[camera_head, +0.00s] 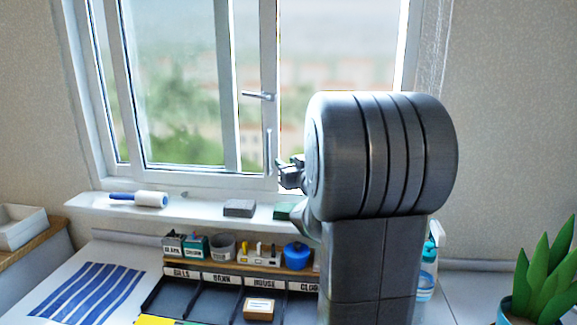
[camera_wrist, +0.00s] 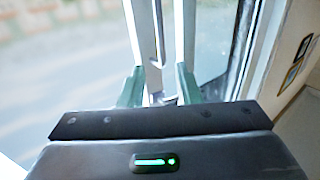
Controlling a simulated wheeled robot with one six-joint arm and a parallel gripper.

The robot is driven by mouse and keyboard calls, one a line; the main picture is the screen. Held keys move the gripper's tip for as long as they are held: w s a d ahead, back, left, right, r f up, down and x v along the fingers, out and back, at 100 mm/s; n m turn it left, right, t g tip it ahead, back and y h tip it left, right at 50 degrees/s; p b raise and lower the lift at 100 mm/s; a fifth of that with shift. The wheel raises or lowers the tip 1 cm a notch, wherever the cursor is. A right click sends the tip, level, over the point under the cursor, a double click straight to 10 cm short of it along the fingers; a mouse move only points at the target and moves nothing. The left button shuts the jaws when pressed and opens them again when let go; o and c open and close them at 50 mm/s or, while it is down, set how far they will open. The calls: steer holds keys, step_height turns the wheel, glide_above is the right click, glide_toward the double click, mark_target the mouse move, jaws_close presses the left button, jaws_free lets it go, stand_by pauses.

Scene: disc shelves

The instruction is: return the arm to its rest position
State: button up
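My arm rises at the right of centre in the head view, with its large grey joint in front of the window (camera_head: 180,80). My gripper (camera_head: 284,168) shows in part at the left of that joint, near the lower part of the window frame. In the wrist view my gripper (camera_wrist: 158,90) has its two greenish fingers apart, with nothing seen held between them. The white window frame (camera_wrist: 183,30) and a grey handle-like part lie beyond the fingers. How far the fingertips are from the frame is hard to tell.
A window handle (camera_head: 257,96) sticks out at mid-height. The sill (camera_head: 85,203) carries a lint roller (camera_head: 138,199) and a grey block (camera_head: 239,208). Below is a labelled divided organizer (camera_head: 225,283) with a blue pot (camera_head: 297,255). A plant (camera_head: 545,275) stands at the right.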

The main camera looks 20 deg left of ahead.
mark_target(269, 149)
steer(key=shift+w, duration=0.1)
stand_by(0.4)
steer(key=p+x, duration=0.1)
steer(key=x, duration=1.2)
steer(key=shift+w+a+p, duration=0.25)
steer(key=shift+p, duration=0.1)
steer(key=shift+d, duration=0.3)
